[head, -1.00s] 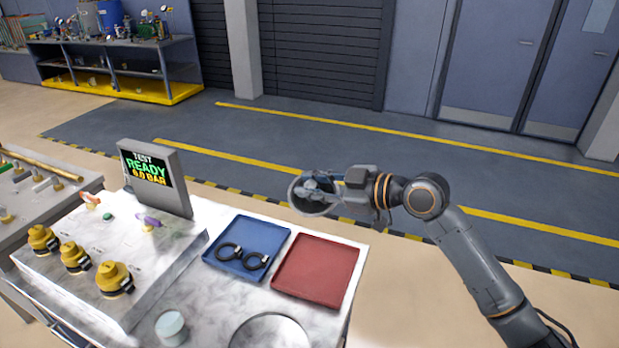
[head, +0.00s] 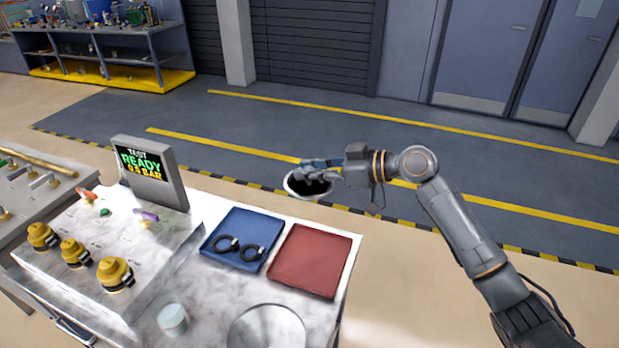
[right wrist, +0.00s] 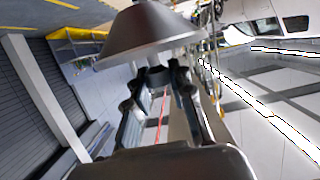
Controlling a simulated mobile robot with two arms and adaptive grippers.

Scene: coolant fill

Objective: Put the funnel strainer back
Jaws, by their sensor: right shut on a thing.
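The funnel strainer (head: 308,188) is a grey cone with a pale rim and a dark inside, held in the air past the back edge of the bench. My right gripper (head: 325,170) is shut on it and comes in from the right. In the right wrist view the funnel strainer (right wrist: 148,35) fills the top middle, at the tips of the two fingers (right wrist: 160,78). The exact grip point on the funnel is partly hidden. My left gripper is not in view.
The bench holds a blue tray (head: 218,257) with two black rings, an empty red tray (head: 310,262), a round metal dish (head: 266,330), a pale cup (head: 172,319) and yellow-capped fittings (head: 114,274). A display (head: 150,172) reads READY. Floor behind is clear.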

